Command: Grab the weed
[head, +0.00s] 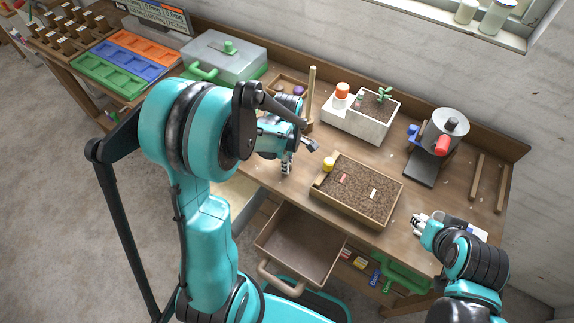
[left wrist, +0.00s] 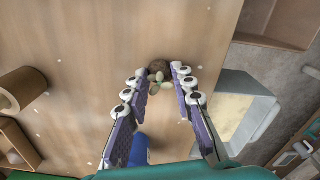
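A small clump with a brown, soil-like ball and pale green leaves (left wrist: 159,75) lies on the wooden tabletop in the left wrist view; it looks like the weed. My left gripper (left wrist: 158,82) is open, with its fingertips on either side of the clump; whether they touch it is unclear. In the head view the left gripper (head: 298,158) is low over the bench, left of the soil tray, and the clump cannot be made out there. My right gripper (head: 418,224) is near the bench's right front, beside a small cup; its fingers are too small to judge.
A soil-filled tray (head: 330,192) is to the right of my left gripper. A white planter (head: 338,119) with a green seedling (head: 384,93) stands behind. An open drawer (head: 276,233) juts out in front. A grey toolbox (head: 225,56) is at the back left.

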